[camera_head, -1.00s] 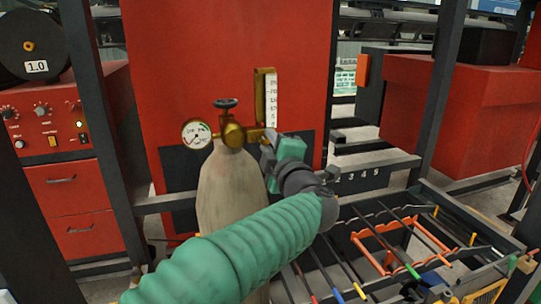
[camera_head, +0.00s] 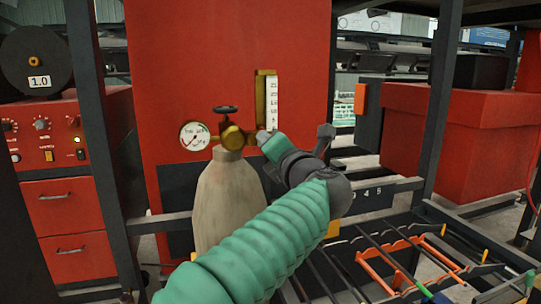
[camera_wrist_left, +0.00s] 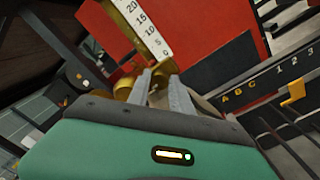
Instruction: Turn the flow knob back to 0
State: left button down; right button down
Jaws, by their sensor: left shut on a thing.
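The brass regulator (camera_head: 232,136) sits on top of the pale gas cylinder (camera_head: 228,195), with a round gauge (camera_head: 194,136) on its left and a dark handwheel (camera_head: 226,110) above. The upright flow scale (camera_head: 272,103) stands on its right and also shows in the left wrist view (camera_wrist_left: 148,28), with numbers down to 0. My left gripper (camera_head: 266,137) is at the foot of the scale. In the left wrist view its fingers (camera_wrist_left: 160,92) are shut on the flow knob, which they mostly hide. The knob's setting cannot be read. My right gripper is out of view.
A red panel (camera_head: 200,60) stands behind the cylinder. Dark frame posts (camera_head: 100,130) stand on both sides. A rack with rods (camera_head: 400,260) lies at the lower right. A red control box (camera_head: 50,135) with knobs is at the left.

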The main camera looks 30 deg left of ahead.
pick_arm(q)
jog(key=shift+f+n+b, duration=0.15)
jog(key=shift+n+b, duration=0.9)
jog(key=shift+n, duration=0.9)
jog(key=shift+f+n+b, duration=0.15)
jog(key=shift+n+b, duration=0.9)
jog(key=shift+n, duration=0.9)
jog(key=shift+r, duration=0.1)
jog(key=c, duration=1.4)
grip_release()
jog(key=shift+o, duration=1.3)
jog(key=shift+w, duration=0.15)
jog(key=shift+r, duration=0.1)
